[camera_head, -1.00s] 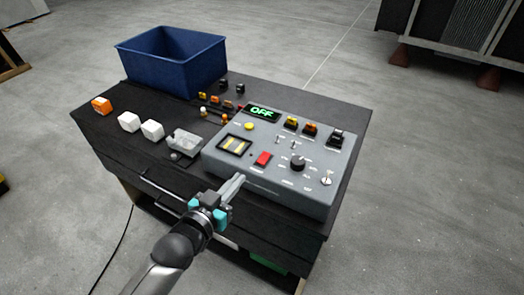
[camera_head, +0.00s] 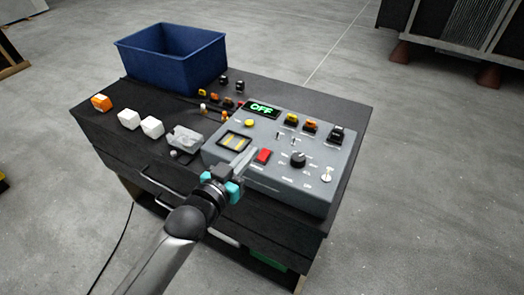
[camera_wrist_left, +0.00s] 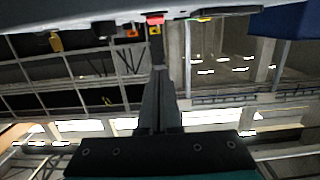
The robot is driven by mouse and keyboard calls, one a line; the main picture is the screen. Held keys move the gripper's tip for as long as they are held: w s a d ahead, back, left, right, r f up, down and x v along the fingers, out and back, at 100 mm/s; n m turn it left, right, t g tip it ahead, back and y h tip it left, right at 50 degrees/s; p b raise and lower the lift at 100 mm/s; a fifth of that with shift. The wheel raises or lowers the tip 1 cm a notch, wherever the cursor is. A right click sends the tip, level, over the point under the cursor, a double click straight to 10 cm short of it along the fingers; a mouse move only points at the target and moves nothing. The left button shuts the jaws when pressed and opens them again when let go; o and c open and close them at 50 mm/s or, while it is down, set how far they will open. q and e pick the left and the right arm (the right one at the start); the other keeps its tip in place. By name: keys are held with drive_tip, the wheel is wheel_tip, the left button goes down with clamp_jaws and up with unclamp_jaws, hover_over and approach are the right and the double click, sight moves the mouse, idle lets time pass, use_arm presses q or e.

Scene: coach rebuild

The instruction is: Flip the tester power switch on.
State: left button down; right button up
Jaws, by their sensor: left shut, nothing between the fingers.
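A silver toggle (camera_head: 327,174) stands near the right corner; I cannot read which control is labelled power. My left gripper (camera_head: 249,157) is shut and empty, its tips just left of the red switch. In the left wrist view the shut fingers (camera_wrist_left: 157,50) point at the red switch (camera_wrist_left: 155,19) at the top edge; I cannot tell whether they touch. My right gripper is not in view.
A black knob (camera_head: 298,159), a yellow button (camera_head: 249,123) and coloured connectors (camera_head: 310,125) are on the tester. A blue bin (camera_head: 173,72) stands at the back left. White blocks (camera_head: 152,127) and an orange block (camera_head: 101,103) lie left of the tester.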

use_arm(q)
hover_over(262, 156)
drive_tip(key=shift+s+a+f+b, duration=0.15)
drive_tip(key=shift+s+f+b, duration=0.15)
drive_tip(key=shift+s+b, duration=0.15)
drive_tip(key=shift+w+f+b, duration=0.2)
drive_tip(key=shift+f, duration=0.4)
drive_tip(key=shift+w+f+b, duration=0.15)
drive_tip(key=shift+f+b, duration=0.05)
drive_tip(key=shift+f, duration=1.25)
